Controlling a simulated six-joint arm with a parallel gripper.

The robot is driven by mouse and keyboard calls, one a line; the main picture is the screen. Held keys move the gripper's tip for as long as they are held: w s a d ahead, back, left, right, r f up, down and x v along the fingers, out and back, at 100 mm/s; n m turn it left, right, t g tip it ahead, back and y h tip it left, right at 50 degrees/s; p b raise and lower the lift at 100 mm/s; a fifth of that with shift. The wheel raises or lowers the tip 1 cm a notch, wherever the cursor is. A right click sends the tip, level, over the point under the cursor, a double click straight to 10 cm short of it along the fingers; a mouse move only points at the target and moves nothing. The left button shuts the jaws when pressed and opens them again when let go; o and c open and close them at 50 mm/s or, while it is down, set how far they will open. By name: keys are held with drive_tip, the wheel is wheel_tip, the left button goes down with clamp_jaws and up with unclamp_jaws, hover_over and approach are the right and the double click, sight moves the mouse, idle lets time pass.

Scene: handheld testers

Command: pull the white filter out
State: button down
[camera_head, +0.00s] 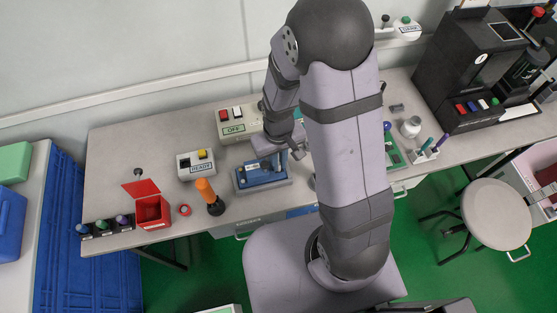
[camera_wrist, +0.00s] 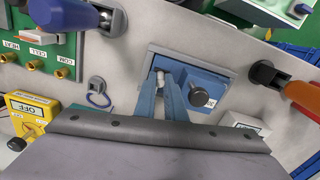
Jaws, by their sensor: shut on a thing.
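A blue tester on a grey base (camera_head: 264,184) stands at the middle of the bench, below my arm. It also shows in the wrist view as a blue block (camera_wrist: 216,92) with a black knob (camera_wrist: 200,94) on it. My gripper (camera_wrist: 160,88) reaches down to the tester, its two blue fingers close together beside the knob. They are shut on the small white filter (camera_wrist: 160,75), whose end shows between the fingertips. The rest of the filter is hidden by the fingers, and I cannot tell how deep it sits. In the head view my wrist hides the filter.
An orange-handled tool (camera_head: 206,190) stands left of the tester, near a READY box (camera_head: 197,164) and an open red box (camera_head: 152,212). An OFF box (camera_head: 238,122) stands behind. A yellow meter (camera_wrist: 28,113) and a green board (camera_wrist: 50,45) flank the left of the wrist view.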

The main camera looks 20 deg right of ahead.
drive_tip(key=shift+r+p, duration=2.1)
drive_tip(key=shift+r, duration=0.2)
